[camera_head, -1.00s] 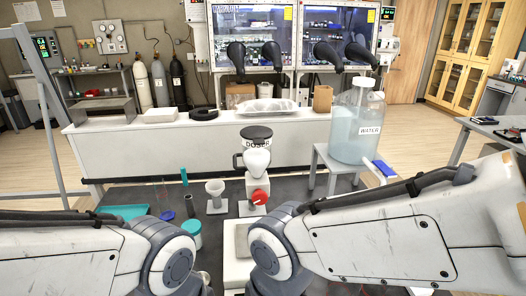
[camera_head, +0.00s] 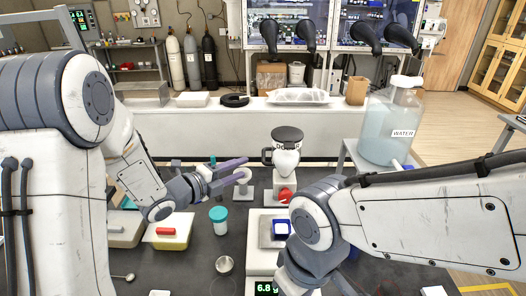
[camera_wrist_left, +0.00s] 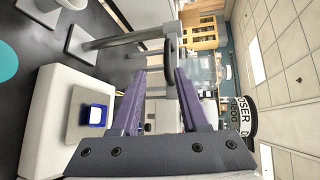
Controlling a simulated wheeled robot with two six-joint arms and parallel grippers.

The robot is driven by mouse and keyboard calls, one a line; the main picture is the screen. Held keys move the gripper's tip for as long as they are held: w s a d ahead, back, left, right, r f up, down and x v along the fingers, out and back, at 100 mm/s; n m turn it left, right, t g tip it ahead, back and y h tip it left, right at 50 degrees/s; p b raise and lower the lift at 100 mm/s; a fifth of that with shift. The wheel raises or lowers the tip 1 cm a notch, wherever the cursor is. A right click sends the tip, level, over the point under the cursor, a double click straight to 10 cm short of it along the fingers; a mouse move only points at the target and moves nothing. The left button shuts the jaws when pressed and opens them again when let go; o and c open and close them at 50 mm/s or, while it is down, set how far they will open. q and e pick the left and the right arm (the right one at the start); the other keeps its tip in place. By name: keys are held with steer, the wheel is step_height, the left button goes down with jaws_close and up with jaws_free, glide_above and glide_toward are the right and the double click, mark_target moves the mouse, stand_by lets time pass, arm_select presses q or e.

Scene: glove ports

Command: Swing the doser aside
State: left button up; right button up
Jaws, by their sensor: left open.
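The doser (camera_head: 286,156) is a white vessel with a black lid and a black side handle, above a red knob (camera_head: 285,195). It stands behind the balance. My left gripper (camera_head: 247,167) is open, its purple fingers pointing right toward the doser's handle side, with a visible gap to the doser. In the left wrist view the doser's labelled body (camera_wrist_left: 243,118) shows at the right, beyond the open fingers (camera_wrist_left: 158,75). A dark loop shows near the fingertips; I cannot tell whether it is the handle. My right arm crosses the front right; its fingers are hidden.
The balance (camera_head: 265,255) holds a blue weighing boat (camera_head: 282,229); its display reads 6.8 g. A teal-lidded jar (camera_head: 219,221) and a yellow container (camera_head: 168,233) with a red handle stand left. A large water jug (camera_head: 388,135) stands on a side stand at right.

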mark_target(263, 155)
arm_select(q)
steer(key=shift+m+h, duration=0.4)
steer(key=shift+m, duration=0.1)
steer(key=p+x, duration=0.1)
steer(key=x, duration=0.2)
steer(key=p+x, duration=0.2)
steer(key=x, duration=0.1)
steer(key=r+p+x, duration=0.1)
steer(key=x, duration=0.2)
steer(key=shift+w+d+p, duration=0.1)
steer(key=shift+p, duration=0.2)
steer(key=shift+w+d+f, duration=0.15)
steer(key=shift+w+d, duration=0.15)
steer(key=shift+w, duration=0.05)
jaws_close()
steer(key=shift+a, duration=0.1)
